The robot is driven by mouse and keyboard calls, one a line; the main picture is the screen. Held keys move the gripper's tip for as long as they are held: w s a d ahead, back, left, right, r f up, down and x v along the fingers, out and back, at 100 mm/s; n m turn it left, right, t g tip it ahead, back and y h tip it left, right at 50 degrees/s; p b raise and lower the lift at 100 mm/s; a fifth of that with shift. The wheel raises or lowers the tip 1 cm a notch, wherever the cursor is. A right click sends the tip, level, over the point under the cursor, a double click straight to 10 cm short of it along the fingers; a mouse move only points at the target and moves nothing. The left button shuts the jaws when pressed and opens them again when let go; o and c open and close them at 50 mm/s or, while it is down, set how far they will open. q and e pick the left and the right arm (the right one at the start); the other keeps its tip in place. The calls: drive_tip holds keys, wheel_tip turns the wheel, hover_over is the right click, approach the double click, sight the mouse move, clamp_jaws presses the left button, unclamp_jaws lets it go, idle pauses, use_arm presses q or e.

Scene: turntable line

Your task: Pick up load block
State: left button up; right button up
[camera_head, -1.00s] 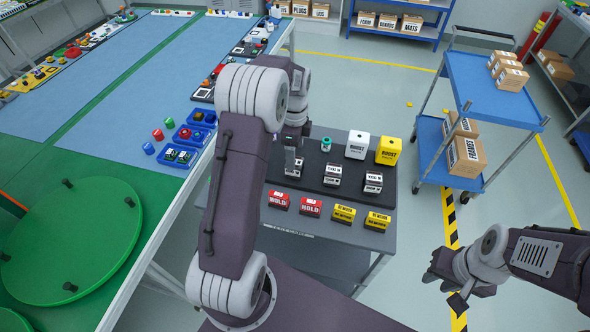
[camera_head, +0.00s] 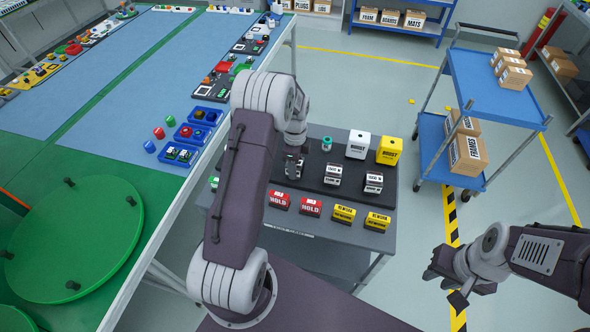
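Small white-and-black labelled blocks stand on the dark top of the side table, one in the middle (camera_head: 333,174) and one to its right (camera_head: 373,183). Their print is too small to read surely, so I cannot tell which is the load block. My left gripper (camera_head: 293,168) points down at the left part of this dark top, left of the middle block. Its fingers are small and partly hidden by my arm, and whether a block is between them is unclear. My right gripper (camera_head: 444,288) hangs over the floor at the lower right, fingers apart and empty.
Red HOLD blocks (camera_head: 311,207) and yellow rework blocks (camera_head: 377,221) line the grey table's front. White (camera_head: 358,145) and yellow (camera_head: 389,151) BOOST boxes stand behind. A blue cart (camera_head: 487,88) stands right; a green turntable (camera_head: 75,240) is at left.

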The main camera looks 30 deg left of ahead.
use_arm(q)
clamp_jaws()
drive_tip(key=shift+w, duration=0.1)
drive_tip(key=shift+w+r, duration=0.1)
drive_tip(key=shift+r, duration=0.55)
wheel_tip(320, 180, up, 3)
drive_tip(key=shift+a+f+b, duration=0.1)
drive_tip(key=shift+b, duration=0.2)
drive_tip(key=s+d+r, duration=0.1)
drive_tip(key=d+r, duration=0.2)
drive_tip(key=d, duration=0.2)
drive_tip(key=s+d+r+b, duration=0.1)
drive_tip(key=d+r, duration=0.3)
drive_tip(key=d, duration=0.2)
drive_tip(key=shift+s+d, duration=0.3)
